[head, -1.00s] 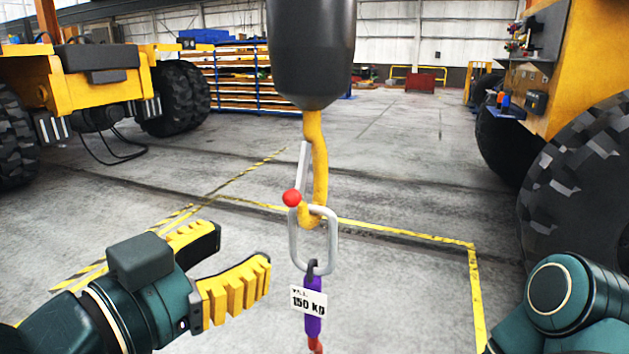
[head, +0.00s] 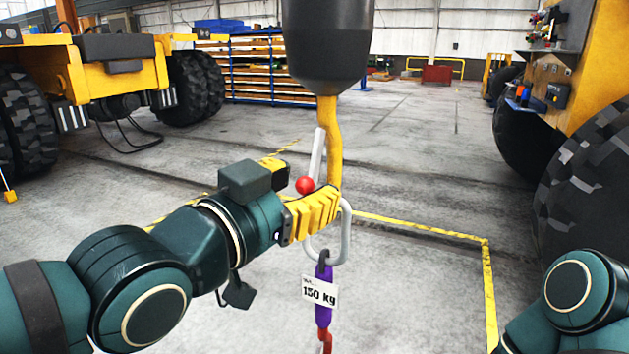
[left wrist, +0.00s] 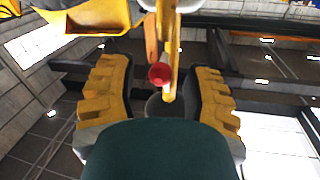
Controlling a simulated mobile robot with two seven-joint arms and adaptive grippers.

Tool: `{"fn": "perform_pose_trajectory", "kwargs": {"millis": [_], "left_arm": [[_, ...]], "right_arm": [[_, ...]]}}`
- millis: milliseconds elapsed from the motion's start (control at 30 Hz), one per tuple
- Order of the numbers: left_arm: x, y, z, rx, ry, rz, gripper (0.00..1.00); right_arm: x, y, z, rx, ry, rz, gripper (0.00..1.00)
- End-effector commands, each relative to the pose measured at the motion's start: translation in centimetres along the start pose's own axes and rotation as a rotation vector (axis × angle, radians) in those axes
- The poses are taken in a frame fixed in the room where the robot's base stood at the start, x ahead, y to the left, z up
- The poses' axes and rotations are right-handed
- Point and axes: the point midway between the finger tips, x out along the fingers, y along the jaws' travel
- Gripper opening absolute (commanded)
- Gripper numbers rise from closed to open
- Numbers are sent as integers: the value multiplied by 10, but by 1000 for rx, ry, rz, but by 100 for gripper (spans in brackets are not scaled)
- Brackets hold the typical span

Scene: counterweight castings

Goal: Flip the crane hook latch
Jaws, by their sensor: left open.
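A yellow crane hook (head: 335,140) hangs below a black hook block (head: 328,45). Its grey latch (head: 317,155) slants along the left side of the hook, with a red ball (head: 305,185) at its lower end. A grey oblong link (head: 346,235) hangs at the hook's lower end, partly hidden by my gripper. My left gripper (head: 310,203) is at the hook's lower part, its fingers around the red ball's area. In the left wrist view the red ball (left wrist: 159,74) and the hook show between the two open yellow fingers (left wrist: 153,92), apart from both.
A purple sling (head: 324,270) with a 150 kg tag (head: 320,291) hangs from the link. Large vehicles with black tyres stand left (head: 190,90) and right (head: 590,180). Yellow floor lines (head: 420,228) mark the open concrete floor.

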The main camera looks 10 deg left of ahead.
Motion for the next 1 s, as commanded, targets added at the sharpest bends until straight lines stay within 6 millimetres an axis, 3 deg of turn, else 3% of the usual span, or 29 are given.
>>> {"fn": "perform_pose_trajectory", "kwargs": {"millis": [233,600,633,767,1000], "left_arm": [[25,0,1,0,-2,0,50],[29,0,0,0,1,0,50],[29,0,0,0,1,0,45],[29,0,0,0,0,0,0],[29,0,0,1,-2,1,0]], "right_arm": [[2,1,0,0,1,0,47],[2,1,0,0,1,0,47],[2,1,0,0,1,0,47],[2,1,0,0,1,0,47],[2,1,0,0,1,0,47]]}}
